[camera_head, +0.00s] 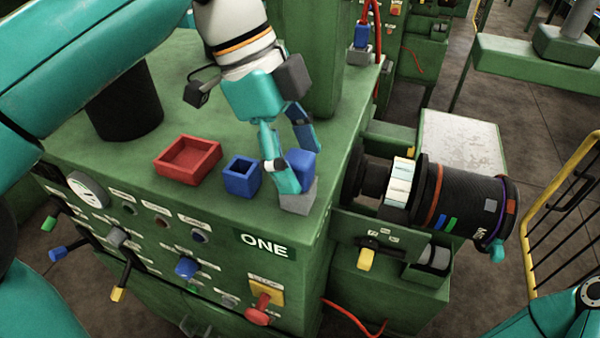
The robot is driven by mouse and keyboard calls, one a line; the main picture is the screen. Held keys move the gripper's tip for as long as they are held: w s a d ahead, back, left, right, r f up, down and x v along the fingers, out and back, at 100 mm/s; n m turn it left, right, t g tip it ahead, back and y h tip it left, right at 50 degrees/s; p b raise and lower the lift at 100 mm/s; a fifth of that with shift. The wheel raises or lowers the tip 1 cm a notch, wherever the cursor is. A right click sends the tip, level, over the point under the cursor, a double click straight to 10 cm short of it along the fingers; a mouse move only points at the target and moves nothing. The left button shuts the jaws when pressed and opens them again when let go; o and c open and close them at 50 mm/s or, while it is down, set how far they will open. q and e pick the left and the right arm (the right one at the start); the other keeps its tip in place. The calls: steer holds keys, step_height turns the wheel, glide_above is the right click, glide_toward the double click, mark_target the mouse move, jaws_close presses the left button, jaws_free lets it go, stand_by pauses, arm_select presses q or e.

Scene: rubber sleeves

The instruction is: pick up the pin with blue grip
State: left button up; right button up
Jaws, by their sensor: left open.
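The pin with the blue grip (301,161) stands in a grey block (299,197) at the front right corner of the green cabinet top. My left gripper (297,168) reaches down over it. Its jaws are open, with one finger in front and to the left of the blue grip and the other behind it. Whether the fingers touch the grip cannot be told. The lower part of the pin is hidden in the block. My right gripper is out of view.
A red tray (188,174) and a blue square cup (242,190) stand left of the block. A dark cylinder (465,200) with coloured bands projects to the right. Levers and knobs line the cabinet front. Another blue-gripped pin (361,37) stands farther back.

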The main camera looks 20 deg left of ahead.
mark_target(298, 156)
arm_select(q)
steer(key=shift+d+f, duration=0.1)
steer(key=shift+f, duration=0.1)
steer(key=c, duration=1.3)
steer(key=shift+o, duration=0.2)
steer(key=shift+r+p, duration=1.85)
steer(key=shift+r, duration=3.15)
